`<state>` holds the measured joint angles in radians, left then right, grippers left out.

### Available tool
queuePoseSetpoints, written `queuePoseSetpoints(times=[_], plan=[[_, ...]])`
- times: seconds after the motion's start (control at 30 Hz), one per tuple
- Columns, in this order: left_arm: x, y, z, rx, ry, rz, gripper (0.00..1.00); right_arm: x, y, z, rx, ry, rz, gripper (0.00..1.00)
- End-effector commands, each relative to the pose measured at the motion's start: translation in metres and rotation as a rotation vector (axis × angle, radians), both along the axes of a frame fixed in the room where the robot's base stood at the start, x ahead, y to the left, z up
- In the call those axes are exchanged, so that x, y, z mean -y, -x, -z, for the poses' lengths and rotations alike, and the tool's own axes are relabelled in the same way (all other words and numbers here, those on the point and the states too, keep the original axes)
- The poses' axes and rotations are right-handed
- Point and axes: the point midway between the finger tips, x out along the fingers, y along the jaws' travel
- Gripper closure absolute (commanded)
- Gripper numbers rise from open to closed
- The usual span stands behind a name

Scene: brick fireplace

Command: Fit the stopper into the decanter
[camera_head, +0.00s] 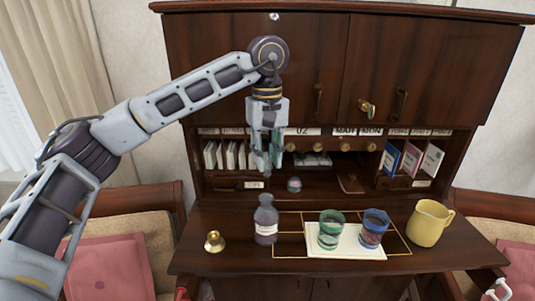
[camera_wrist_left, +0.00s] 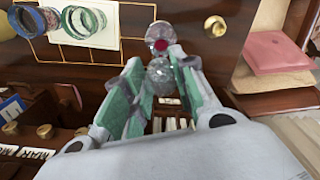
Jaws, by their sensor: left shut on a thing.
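My left gripper (camera_head: 265,165) points down above the desk, shut on the glass stopper. In the left wrist view the stopper (camera_wrist_left: 160,73) shows as a clear faceted ball between the green-padded fingertips (camera_wrist_left: 155,85). The decanter (camera_head: 266,222), a purplish bottle with a pale label, stands upright on the desk below the gripper. A clear gap separates the gripper from its neck. In the left wrist view the decanter (camera_wrist_left: 157,32) is seen from above, just beyond the stopper, with a dark red mouth. My right gripper is not clearly seen.
A green-banded glass (camera_head: 330,232) and a blue-banded glass (camera_head: 374,229) stand on a white sheet (camera_head: 345,251) right of the decanter. A yellow jug (camera_head: 428,224) is farther right. A brass bell (camera_head: 214,242) stands left. A small jar (camera_head: 294,184) and the hutch shelves are behind.

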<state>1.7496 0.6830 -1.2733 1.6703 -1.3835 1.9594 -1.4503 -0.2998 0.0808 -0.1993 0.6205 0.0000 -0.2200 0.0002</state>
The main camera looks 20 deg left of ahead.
Motion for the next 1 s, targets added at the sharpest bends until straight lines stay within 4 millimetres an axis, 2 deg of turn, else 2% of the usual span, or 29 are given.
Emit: queuePoseSetpoints(times=[0.33, 1.0], plan=[[-0.001, 0.001, 0.000, 0.000, 0.001, -0.185, 0.90, 0.004, 0.001, 0.000, -0.001, 0.004, -0.001, 0.48], [-0.001, 0.002, 0.000, -0.001, 0.001, -0.203, 0.90, -0.007, 0.001, 0.000, -0.001, -0.007, -0.001, 0.48]])
